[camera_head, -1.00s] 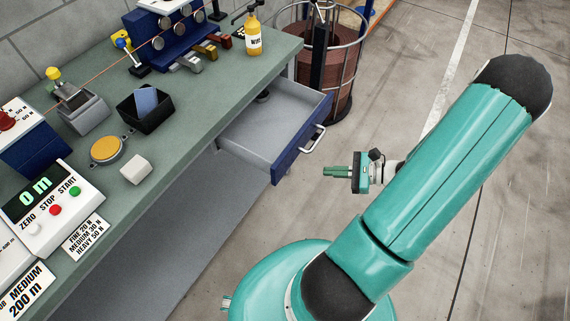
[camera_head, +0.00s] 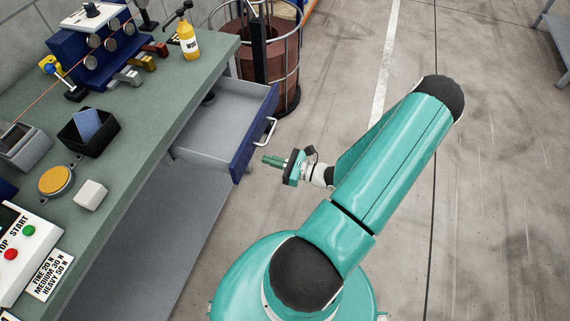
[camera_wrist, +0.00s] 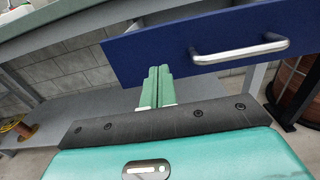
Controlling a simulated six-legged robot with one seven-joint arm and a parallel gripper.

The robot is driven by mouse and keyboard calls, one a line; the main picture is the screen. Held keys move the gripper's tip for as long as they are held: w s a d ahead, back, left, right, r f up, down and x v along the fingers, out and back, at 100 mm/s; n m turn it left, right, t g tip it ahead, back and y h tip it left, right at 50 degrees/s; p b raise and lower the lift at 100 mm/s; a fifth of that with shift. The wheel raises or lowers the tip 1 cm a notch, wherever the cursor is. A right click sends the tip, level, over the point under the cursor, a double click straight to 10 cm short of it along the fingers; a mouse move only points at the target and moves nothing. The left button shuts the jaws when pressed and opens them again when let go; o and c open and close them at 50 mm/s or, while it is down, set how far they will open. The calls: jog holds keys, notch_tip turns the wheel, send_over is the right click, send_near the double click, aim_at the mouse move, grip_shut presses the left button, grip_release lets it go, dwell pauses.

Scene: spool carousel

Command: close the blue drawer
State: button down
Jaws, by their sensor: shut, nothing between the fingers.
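My gripper (camera_head: 268,160) is shut and empty, to the right of the drawer front and near the handle. In the wrist view its green fingertips (camera_wrist: 159,72) overlap the lower part of the drawer front, left of the handle. I cannot tell whether they touch it.
The workbench (camera_head: 150,125) carries a yellow bottle (camera_head: 188,40), a black bin (camera_head: 88,132), a yellow round pad (camera_head: 57,181) and a white block (camera_head: 90,194). A caged reddish spool (camera_head: 268,60) stands behind the drawer.

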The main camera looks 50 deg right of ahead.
aim_at(247, 154)
jog(key=x, duration=0.5)
jog(key=shift+a, duration=0.1)
jog(key=shift+w, duration=0.2)
jog(key=x, duration=2.2)
jog(key=shift+w+a, duration=0.15)
jog(key=shift+a, duration=0.15)
jog(key=shift+w+r, duration=0.15)
jog(key=shift+w+a, duration=0.1)
jog(key=shift+w, duration=0.1)
